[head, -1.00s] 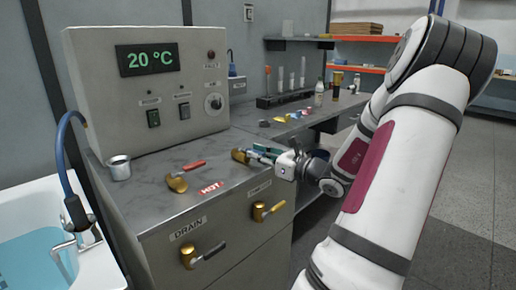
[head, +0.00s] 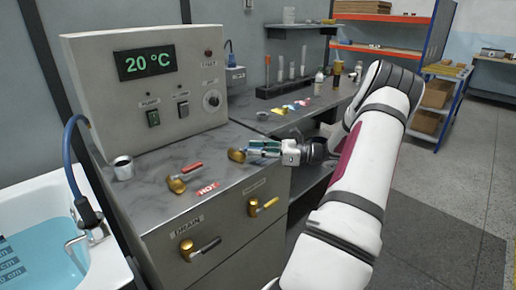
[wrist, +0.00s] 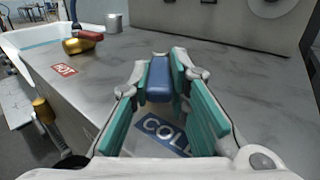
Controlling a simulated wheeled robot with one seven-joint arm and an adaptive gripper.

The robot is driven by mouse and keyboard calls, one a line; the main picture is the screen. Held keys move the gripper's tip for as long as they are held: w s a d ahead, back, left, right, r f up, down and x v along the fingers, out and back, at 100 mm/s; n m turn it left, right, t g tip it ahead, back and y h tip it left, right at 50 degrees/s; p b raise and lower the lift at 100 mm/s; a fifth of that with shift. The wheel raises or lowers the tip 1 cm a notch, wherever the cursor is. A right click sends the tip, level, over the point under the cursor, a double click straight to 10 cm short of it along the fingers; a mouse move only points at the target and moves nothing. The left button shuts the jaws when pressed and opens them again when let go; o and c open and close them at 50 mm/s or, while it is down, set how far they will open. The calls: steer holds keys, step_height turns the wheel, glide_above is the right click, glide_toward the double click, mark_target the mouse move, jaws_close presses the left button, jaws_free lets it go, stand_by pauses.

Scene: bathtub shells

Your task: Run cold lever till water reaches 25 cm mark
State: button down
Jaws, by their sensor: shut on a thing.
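The cold lever has a brass base (head: 236,155) on the metal counter, and its blue handle (wrist: 159,80) is between my fingertips in the wrist view. My gripper (head: 254,150) is shut on that handle; it also shows in the wrist view (wrist: 160,85). A blue COLD label (wrist: 165,135) lies under the fingers. The bathtub (head: 30,197) at the left holds blue water (head: 45,255). Dark depth marks (head: 9,262) show on its left side, too small to read exactly. A stream from the spout (head: 88,238) cannot be made out.
The red-handled hot lever (head: 180,180) and HOT label (head: 207,190) are left of my gripper. A metal cup (head: 123,168) stands by the control box (head: 145,85), which reads 20 °C. DRAIN (head: 200,246) and another lever (head: 262,206) are on the cabinet front.

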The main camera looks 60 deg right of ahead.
stand_by(0.3)
steer(key=c, duration=1.5)
jaws_free()
steer(key=v, duration=1.2)
